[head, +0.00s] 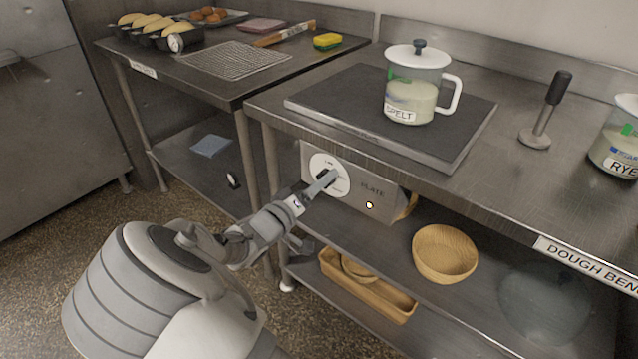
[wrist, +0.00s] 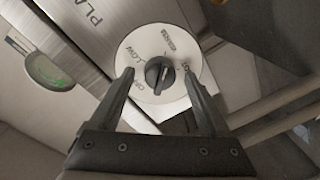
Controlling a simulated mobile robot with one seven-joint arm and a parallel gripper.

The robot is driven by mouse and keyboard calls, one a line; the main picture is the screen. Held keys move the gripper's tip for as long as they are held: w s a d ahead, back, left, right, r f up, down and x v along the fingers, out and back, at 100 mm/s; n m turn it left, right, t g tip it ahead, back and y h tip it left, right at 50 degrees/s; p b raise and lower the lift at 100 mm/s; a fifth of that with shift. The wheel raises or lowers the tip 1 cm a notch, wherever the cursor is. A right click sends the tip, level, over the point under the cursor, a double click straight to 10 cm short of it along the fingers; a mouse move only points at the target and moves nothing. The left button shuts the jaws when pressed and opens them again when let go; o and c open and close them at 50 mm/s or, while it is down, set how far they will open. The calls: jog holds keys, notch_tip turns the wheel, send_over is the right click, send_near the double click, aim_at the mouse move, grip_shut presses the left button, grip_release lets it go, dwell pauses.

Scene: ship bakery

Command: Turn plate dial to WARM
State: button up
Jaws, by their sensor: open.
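The plate dial is a white disc (head: 343,187) on the grey PLATE control box (head: 372,192) under the bench top. In the wrist view, the disc (wrist: 152,43) has a black knob (wrist: 159,74) at its centre. OFF, LOW and apparently WARM are printed around it; another label is partly hidden by the right finger. I cannot tell exactly where the knob points. My gripper (head: 322,183) is in front of the dial. In the wrist view, my gripper (wrist: 159,76) is open, one finger on each side of the knob, with visible gaps.
A dark hot plate (head: 330,97) on the bench bears a SPELT jar (head: 408,100). A wooden bowl (head: 445,252) and a wooden tray (head: 375,298) are below the dial. A bench leg (head: 272,165) stands just left of the box.

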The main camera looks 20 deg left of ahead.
jog(key=shift+s, duration=0.1)
jog(key=f+p+v, duration=0.1)
jog(key=p+v, duration=0.2)
jog(key=v, duration=1.4)
jog(key=shift+r, duration=0.4)
jog(key=shift+a, duration=0.1)
